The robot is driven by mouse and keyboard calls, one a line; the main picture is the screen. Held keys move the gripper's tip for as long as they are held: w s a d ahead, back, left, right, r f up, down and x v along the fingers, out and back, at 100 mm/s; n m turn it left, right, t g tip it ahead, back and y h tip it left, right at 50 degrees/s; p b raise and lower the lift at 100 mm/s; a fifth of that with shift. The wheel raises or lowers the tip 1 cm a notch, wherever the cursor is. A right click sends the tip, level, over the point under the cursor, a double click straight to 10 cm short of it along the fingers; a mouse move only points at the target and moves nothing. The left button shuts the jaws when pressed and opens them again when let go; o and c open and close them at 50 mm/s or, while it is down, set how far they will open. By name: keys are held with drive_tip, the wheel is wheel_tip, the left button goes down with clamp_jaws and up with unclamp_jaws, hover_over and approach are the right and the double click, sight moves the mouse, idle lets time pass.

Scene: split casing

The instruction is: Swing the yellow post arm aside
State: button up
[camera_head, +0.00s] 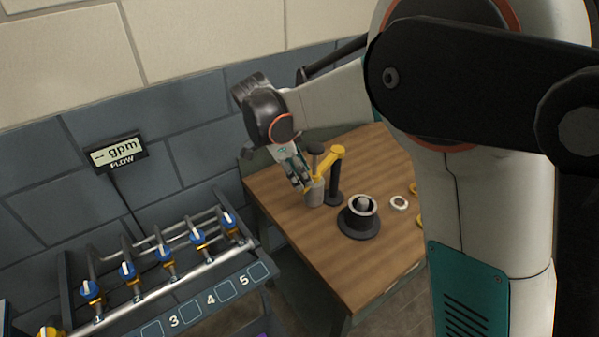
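The yellow post arm (328,160) sits at the top of a dark post (334,188) on the wooden table (300,242). It slants down to the left toward a grey cylinder (314,192). My gripper (302,186) reaches down from the upper left, with its fingers at the lower left end of the yellow arm, close above the grey cylinder. The fingers are small and partly overlap the yellow arm, so I cannot tell whether they touch it or are closed on it.
A black flanged casing (359,219) with a light piece inside stands right of the post. A pale ring (398,202) and yellow parts (420,221) lie further right, partly hidden by my arm. A valve manifold (165,277) stands left, below a flow display (116,152). The table front is clear.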

drive_tip(key=v, duration=1.2)
